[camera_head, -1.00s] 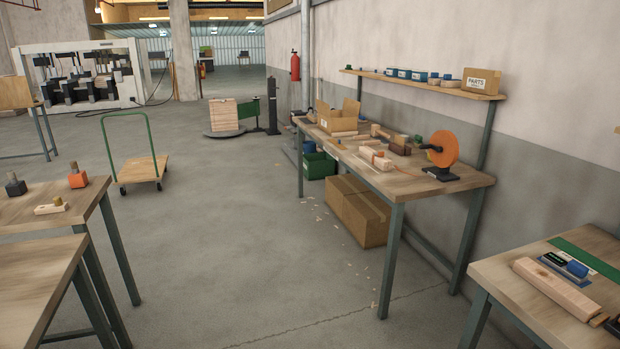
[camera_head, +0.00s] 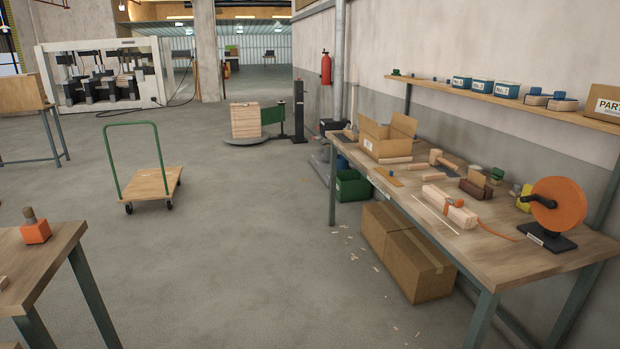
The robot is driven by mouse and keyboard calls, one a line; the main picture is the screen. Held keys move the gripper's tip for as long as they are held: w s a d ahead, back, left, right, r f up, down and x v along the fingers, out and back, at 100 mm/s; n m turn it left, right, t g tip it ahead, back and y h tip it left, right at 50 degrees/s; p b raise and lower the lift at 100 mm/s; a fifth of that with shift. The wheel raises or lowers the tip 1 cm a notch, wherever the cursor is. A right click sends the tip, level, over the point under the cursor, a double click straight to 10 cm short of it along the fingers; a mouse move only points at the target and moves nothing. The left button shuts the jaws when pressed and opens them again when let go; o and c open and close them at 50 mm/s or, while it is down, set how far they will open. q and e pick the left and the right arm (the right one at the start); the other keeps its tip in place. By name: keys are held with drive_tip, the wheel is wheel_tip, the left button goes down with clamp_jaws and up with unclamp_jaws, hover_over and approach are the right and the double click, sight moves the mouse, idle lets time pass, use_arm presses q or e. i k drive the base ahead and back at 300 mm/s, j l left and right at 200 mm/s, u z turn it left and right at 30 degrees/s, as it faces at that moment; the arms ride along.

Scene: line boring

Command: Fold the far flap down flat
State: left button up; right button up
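An open cardboard box (camera_head: 386,147) stands at the far end of the workbench along the right wall. One flap (camera_head: 404,126) stands raised at its right side, and another flap (camera_head: 373,127) shows raised at its left back. I cannot tell for sure which of these is the far flap. The inside of the box is mostly hidden. Neither of my grippers shows in the view, and nothing touches the box.
The workbench (camera_head: 480,250) also carries wood blocks, a strapped wood bundle (camera_head: 450,205) and an orange reel (camera_head: 558,207). Closed cartons (camera_head: 408,250) sit beneath it. A green-handled cart (camera_head: 153,183) stands left. The floor between is clear, with some wood chips.

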sight(408, 125)
drive_tip(key=i+z, duration=0.1)
drive_tip(key=i, duration=0.5)
drive_tip(key=i+j, duration=0.15)
drive_tip(key=i, duration=0.5)
drive_tip(key=i+z, duration=0.15)
drive_tip(key=i, duration=0.45)
drive_tip(key=i+j+z, duration=0.25)
drive_tip(key=i+z, duration=0.25)
drive_tip(key=i+j+z, duration=0.45)
drive_tip(key=i+l+u, duration=0.3)
drive_tip(key=i+l, duration=0.35)
drive_tip(key=i, duration=0.1)
